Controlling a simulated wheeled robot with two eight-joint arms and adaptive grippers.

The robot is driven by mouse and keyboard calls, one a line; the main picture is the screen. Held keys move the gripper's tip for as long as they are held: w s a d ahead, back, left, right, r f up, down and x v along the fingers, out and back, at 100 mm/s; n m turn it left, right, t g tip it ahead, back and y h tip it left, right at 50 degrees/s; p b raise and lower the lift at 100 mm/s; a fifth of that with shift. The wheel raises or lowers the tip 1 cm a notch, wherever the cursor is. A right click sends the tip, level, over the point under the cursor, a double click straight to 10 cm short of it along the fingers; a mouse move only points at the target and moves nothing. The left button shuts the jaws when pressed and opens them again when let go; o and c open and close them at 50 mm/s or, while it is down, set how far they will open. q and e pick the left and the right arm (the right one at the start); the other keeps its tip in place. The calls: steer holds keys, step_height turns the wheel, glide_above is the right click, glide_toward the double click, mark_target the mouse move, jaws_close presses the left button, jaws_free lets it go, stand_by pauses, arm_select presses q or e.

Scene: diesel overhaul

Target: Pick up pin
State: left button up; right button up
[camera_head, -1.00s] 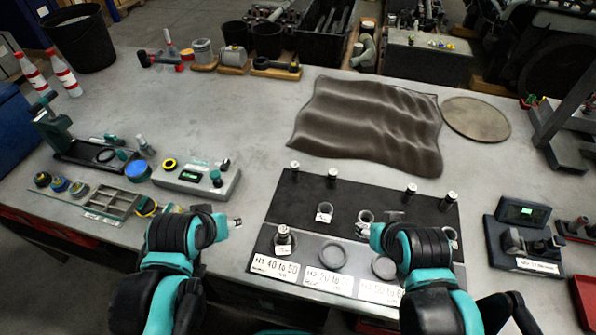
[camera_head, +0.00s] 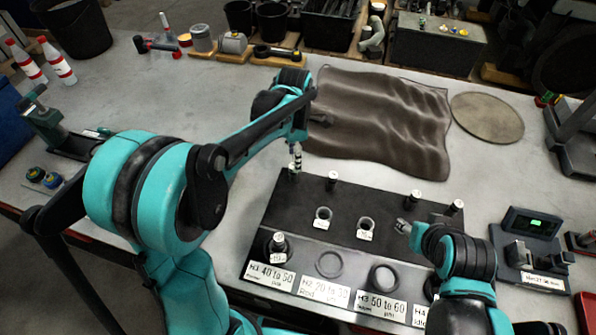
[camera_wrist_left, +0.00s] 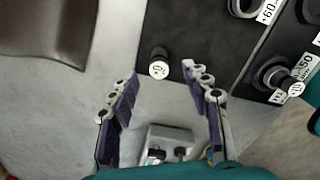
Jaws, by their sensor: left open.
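Several small dark pins with white tops stand upright on a black mat (camera_head: 300,205). The far-left pin (camera_head: 293,173) is right under my left gripper (camera_head: 297,155). In the left wrist view this pin (camera_wrist_left: 158,67) shows just beyond and between the tips of my open left gripper (camera_wrist_left: 160,78), not touching either finger. Other pins (camera_head: 332,181), (camera_head: 415,197), (camera_head: 456,207) stand along the mat's back row. One more pin (camera_head: 278,241) stands inside a ring at the front left. My right gripper (camera_head: 403,227) is over the mat's right part; its jaws are too small to read.
A digital display (camera_head: 531,222) stands at right.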

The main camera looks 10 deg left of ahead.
arm_select(q)
steer(key=f+b, duration=0.1)
steer(key=f, duration=0.3)
steer(key=f+b, duration=0.1)
steer(key=f, duration=0.1)
steer(key=shift+a+f+b, duration=0.15)
steer(key=shift+a+b, duration=0.1)
steer(key=shift+b, duration=0.05)
steer(key=c, duration=0.3)
jaws_close()
